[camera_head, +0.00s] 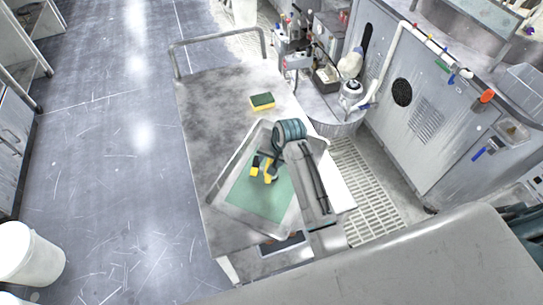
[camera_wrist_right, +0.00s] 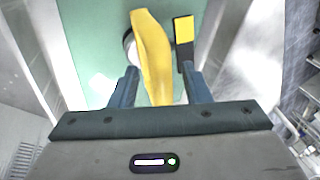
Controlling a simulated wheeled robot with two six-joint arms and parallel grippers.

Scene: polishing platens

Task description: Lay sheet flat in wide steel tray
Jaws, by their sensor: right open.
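The green sheet (camera_head: 262,197) lies in the wide steel tray (camera_head: 219,178) on the cart and looks flat there. Its right side is partly hidden by my right arm. My right gripper (camera_head: 268,163) is open above the sheet, near the tray's upper middle. In the right wrist view, its two fingers (camera_wrist_right: 160,88) stand apart on either side of a curved yellow piece (camera_wrist_right: 153,55). A black piece with a yellow patch (camera_wrist_right: 184,30) is beside it. I cannot tell whether the fingers touch the yellow piece. The green sheet (camera_wrist_right: 95,40) shows beneath. My left gripper is not in view.
A yellow and green sponge (camera_head: 262,101) lies on the cart top (camera_head: 215,95) beyond the tray. The cart top is otherwise clear there. A grey machine housing (camera_head: 400,95) and a round basin (camera_head: 337,117) stand to the right. A white bucket (camera_head: 30,255) is at the lower left.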

